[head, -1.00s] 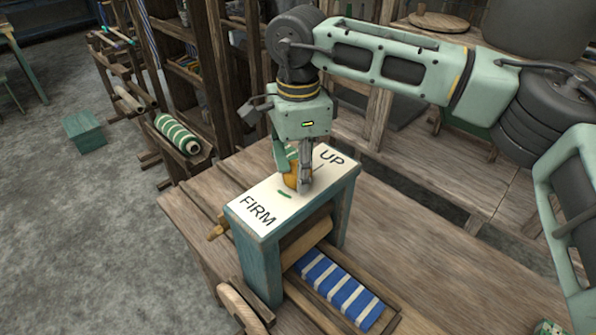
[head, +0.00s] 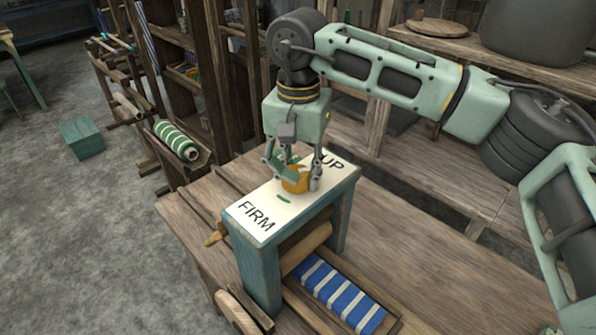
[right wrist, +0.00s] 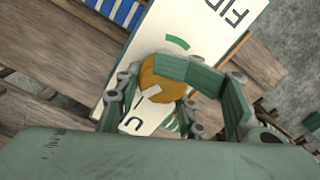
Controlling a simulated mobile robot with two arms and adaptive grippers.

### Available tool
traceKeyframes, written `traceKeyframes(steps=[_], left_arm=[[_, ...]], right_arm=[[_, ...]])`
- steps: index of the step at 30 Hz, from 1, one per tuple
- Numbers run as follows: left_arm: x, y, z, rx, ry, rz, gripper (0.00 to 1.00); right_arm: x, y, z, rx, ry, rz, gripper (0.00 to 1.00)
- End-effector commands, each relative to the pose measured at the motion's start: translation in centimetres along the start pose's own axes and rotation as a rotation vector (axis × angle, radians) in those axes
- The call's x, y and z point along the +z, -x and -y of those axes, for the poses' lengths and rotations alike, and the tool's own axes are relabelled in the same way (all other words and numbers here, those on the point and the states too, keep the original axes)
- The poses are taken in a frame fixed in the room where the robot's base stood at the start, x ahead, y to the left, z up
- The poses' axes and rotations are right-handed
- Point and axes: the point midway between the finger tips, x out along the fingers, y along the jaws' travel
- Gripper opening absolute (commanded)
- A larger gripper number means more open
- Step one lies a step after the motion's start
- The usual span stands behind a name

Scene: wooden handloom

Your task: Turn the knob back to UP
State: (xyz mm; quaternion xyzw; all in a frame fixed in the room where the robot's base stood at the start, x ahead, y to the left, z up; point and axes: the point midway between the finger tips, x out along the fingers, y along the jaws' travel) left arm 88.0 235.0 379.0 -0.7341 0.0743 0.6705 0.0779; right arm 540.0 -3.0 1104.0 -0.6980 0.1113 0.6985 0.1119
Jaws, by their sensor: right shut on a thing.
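The round orange-brown knob (head: 295,181) sits on the white top plate (head: 262,203) of a teal wooden stand, between the black words FIRM and UP. My right gripper (head: 296,180) points down from above and is shut on the knob, with fingers on either side. In the right wrist view the knob (right wrist: 165,77) shows between my green fingers. A pale pointer mark (right wrist: 149,95) on it slants toward the UP end, where only the U is clear. A short green mark (right wrist: 178,43) lies on the plate on the FIRM side. My left gripper is out of view.
The stand (head: 257,262) rises from a wooden loom table (head: 420,235). Blue and white striped cloth (head: 338,293) lies below it at the front. A green striped roll (head: 176,139) and shelves stand behind left. The tabletop right of the stand is bare.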

Motion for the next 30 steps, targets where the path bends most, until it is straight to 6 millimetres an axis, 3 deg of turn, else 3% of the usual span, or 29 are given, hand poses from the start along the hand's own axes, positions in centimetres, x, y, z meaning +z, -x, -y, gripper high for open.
traceKeyframes(steps=[17,30], left_arm=[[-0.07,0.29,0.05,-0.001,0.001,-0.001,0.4],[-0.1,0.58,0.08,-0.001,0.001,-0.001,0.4]], right_arm=[[-0.12,-0.14,-0.03,0.005,0.548,0.005,0.1],[-0.01,-0.27,0.05,0.005,0.927,0.014,0.04]])
